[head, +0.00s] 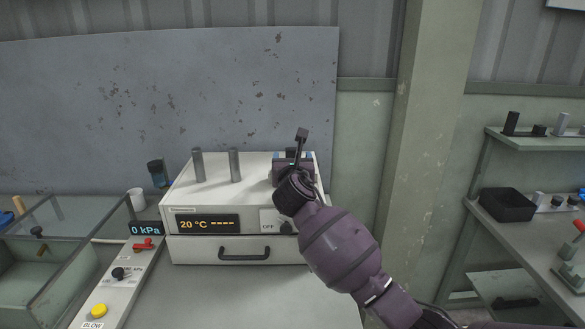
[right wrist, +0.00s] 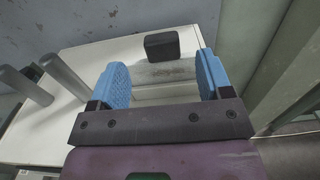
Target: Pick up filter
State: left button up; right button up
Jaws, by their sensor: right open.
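My right gripper (head: 293,160) reaches over the back right of the top of a white heating box (head: 240,248). In the right wrist view its two blue pads stand wide apart, with the gripper (right wrist: 163,78) open. A black block (right wrist: 162,46) lies just beyond the fingertips, beside a scuffed pale part (right wrist: 165,72) that shows between the pads. Nothing is visibly clamped. I cannot tell for sure which thing is the filter. Two upright grey cylinders (head: 216,165) stand on the box, left of the gripper. My left gripper is not in view.
The box front has a 20 °C display (head: 207,223) and a drawer handle (head: 244,253). A control panel (head: 105,290) and glass-walled tank (head: 40,270) are at left. A dark jar (head: 157,173) stands behind the panel. A pillar (head: 425,130) and shelves (head: 545,150) are at right.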

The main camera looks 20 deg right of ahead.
aim_at(293, 151)
jog(key=shift+w+d+r, duration=0.1)
jog(key=shift+w+d, duration=0.1)
jog(key=shift+w, duration=0.25)
jog(key=shift+b+x, duration=0.45)
jog(key=shift+x, duration=1.8)
jog(key=shift+r, duration=0.15)
jog(key=shift+d, duration=0.1)
jog(key=c, duration=1)
notch_tip(293, 151, up, 20)
jog(key=p, duration=0.3)
